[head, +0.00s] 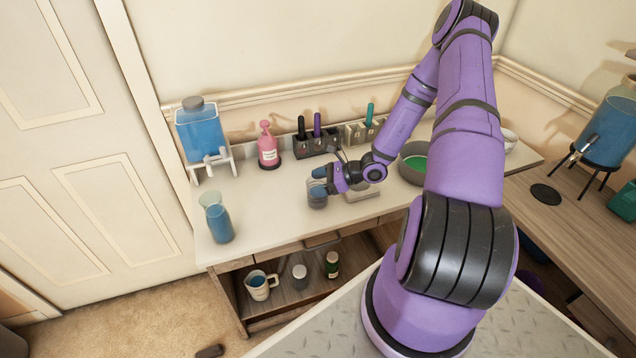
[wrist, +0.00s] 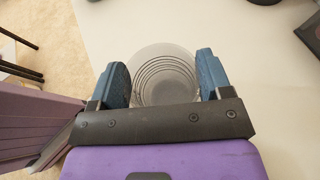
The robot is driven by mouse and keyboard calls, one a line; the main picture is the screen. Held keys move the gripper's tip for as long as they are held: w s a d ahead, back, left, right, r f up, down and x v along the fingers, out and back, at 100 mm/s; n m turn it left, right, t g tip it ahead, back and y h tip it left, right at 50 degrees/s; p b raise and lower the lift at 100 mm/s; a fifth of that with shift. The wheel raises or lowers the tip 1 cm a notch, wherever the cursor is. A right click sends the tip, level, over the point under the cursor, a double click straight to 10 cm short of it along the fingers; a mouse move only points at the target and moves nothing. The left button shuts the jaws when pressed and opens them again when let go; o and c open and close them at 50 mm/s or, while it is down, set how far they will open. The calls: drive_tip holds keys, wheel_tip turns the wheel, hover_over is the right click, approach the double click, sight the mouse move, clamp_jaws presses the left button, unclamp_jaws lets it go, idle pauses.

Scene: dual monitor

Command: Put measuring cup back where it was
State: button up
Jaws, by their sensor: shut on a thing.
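The measuring cup, a clear round vessel (head: 317,199), is at the front middle of the white counter (head: 270,215). My gripper (head: 319,180) is shut on it, with its blue fingers at the cup's upper part. In the wrist view the cup (wrist: 165,88) shows ringed and see-through between the two fingers (wrist: 162,68), and no liquid is seen in it. It looks upright. I cannot tell whether its base touches the counter.
A flask of blue liquid (head: 219,223) stands left of the cup. Behind are a blue dispenser (head: 199,130), a pink pump bottle (head: 268,150) and pen holders (head: 316,146). A jug (head: 260,287) and bottles stand on the shelf below.

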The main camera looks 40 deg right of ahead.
drive_tip(key=o, duration=1.3)
drive_tip(key=shift+f, duration=0.1)
drive_tip(key=shift+o, duration=0.2)
